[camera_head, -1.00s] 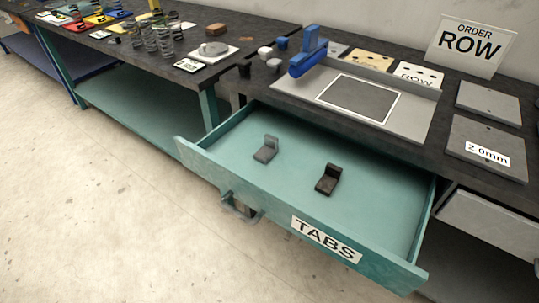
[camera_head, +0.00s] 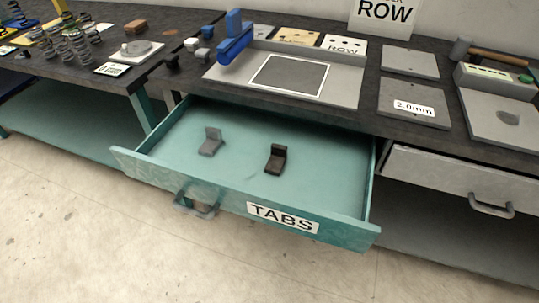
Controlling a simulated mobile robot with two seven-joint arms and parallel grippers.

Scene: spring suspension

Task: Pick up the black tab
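The black tab (camera_head: 275,160) is a small dark L-shaped piece. It lies in the open teal drawer (camera_head: 335,190) labelled TABS, right of the drawer's middle, with its upright part toward the back. A grey tab (camera_head: 210,142) of similar shape lies to its left in the same drawer, apart from it. Neither of my grippers shows in the head view.
The workbench (camera_head: 355,117) above the drawer holds a grey tray (camera_head: 220,77), a blue clamp-like part (camera_head: 234,38) and grey plates (camera_head: 410,62). A second bench with springs (camera_head: 77,46) stands at the left. The drawer's floor is mostly clear.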

